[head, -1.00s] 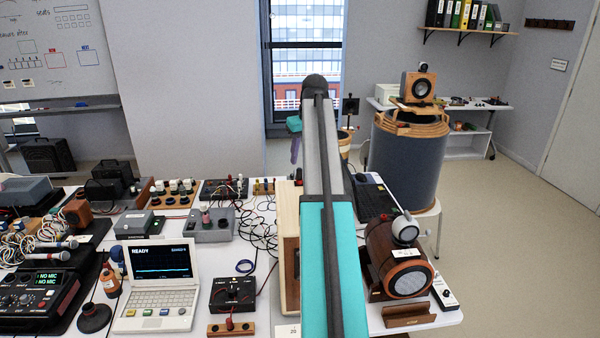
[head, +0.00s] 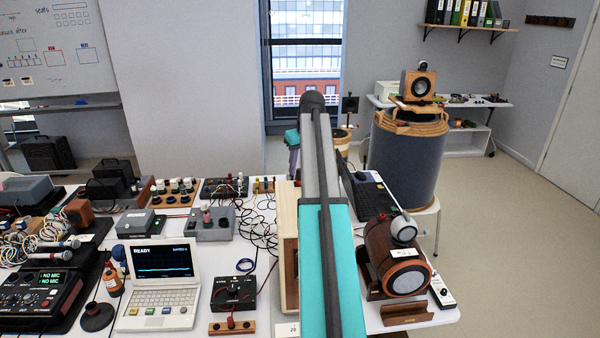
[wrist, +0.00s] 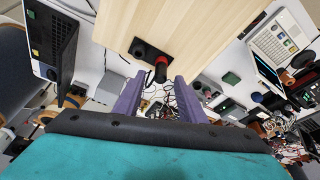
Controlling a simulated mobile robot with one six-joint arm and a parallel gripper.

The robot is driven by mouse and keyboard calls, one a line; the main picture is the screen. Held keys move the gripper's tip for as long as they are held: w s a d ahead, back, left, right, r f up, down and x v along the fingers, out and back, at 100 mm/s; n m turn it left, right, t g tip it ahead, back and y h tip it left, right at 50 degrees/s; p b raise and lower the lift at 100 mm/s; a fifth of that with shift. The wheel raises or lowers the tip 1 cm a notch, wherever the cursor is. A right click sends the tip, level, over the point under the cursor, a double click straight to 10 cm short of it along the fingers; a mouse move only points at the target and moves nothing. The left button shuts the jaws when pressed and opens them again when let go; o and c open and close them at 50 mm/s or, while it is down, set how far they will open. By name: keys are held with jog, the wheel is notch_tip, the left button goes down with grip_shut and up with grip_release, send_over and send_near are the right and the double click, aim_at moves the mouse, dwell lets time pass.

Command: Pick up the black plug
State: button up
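A black plug (wrist: 160,75) with a red band stands out from a black socket plate on the pale wooden box (wrist: 185,30) in the wrist view. My gripper (wrist: 160,82) has two purple fingers, open, one on each side of the plug's outer end with gaps visible. Whether either finger touches it cannot be told. In the head view the wooden box (head: 288,225) stands on the bench left of my arm. My gripper (head: 294,158) shows partly behind my arm, and the plug is hidden there.
A white laptop (head: 160,298) and a black meter box (head: 233,292) stand left of the wooden box. Loose cables (head: 262,228) lie behind them. A dark keyboard device (head: 368,196) and a wooden cylindrical speaker (head: 400,262) are to the right.

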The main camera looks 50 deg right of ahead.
aim_at(299, 176)
jog(key=shift+p+x, duration=0.45)
jog(key=shift+x, duration=0.85)
grip_shut()
